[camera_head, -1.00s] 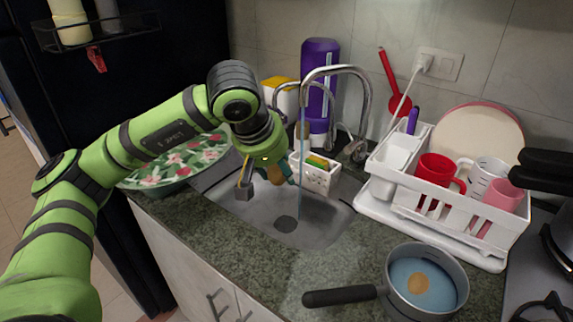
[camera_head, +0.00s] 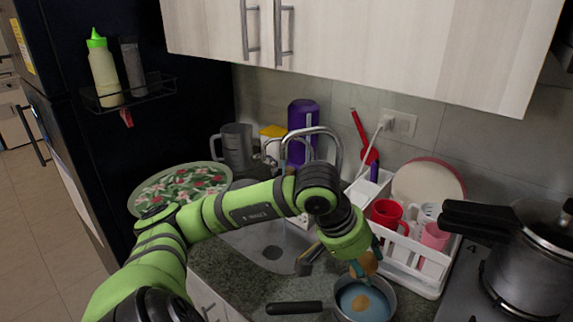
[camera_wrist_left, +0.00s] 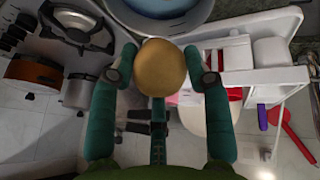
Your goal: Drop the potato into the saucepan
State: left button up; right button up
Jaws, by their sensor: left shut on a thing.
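A brown potato (camera_head: 366,264) is held between the fingers of my left gripper (camera_head: 358,266). In the left wrist view the potato (camera_wrist_left: 160,67) sits between the two green fingertips (camera_wrist_left: 160,72). The saucepan (camera_head: 388,312) stands on the counter just below the gripper, with bluish water in it. Another round brown piece (camera_head: 361,303) lies in the water. The potato is above the pan's far side, apart from the water. The saucepan rim also shows at the top of the left wrist view (camera_wrist_left: 170,30). My right gripper is not in view.
A white dish rack (camera_head: 420,278) with mugs and a plate stands behind the saucepan. A pressure cooker (camera_head: 530,262) is on the stove at right. The sink (camera_head: 250,240) is left of the pan, with a patterned bowl (camera_head: 143,200) beyond. The pan's black handle (camera_head: 294,308) points left.

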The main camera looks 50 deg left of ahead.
pick_arm(q)
jog(key=shift+d+f, duration=0.1)
jog(key=shift+f, duration=0.25)
jog(key=f, duration=0.1)
jog(key=f+b, duration=0.2)
jog(key=f, duration=0.1)
jog(key=shift+a, duration=0.3)
jog(key=shift+d+f, duration=0.1)
jog(key=shift+f, duration=0.55)
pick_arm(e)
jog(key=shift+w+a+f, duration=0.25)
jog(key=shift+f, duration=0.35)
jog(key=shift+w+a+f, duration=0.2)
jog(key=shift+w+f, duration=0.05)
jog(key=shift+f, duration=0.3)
pick_arm(q)
jog(key=o, duration=1.3)
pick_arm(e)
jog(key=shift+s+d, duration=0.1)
pick_arm(q)
jog(key=v, duration=1.2)
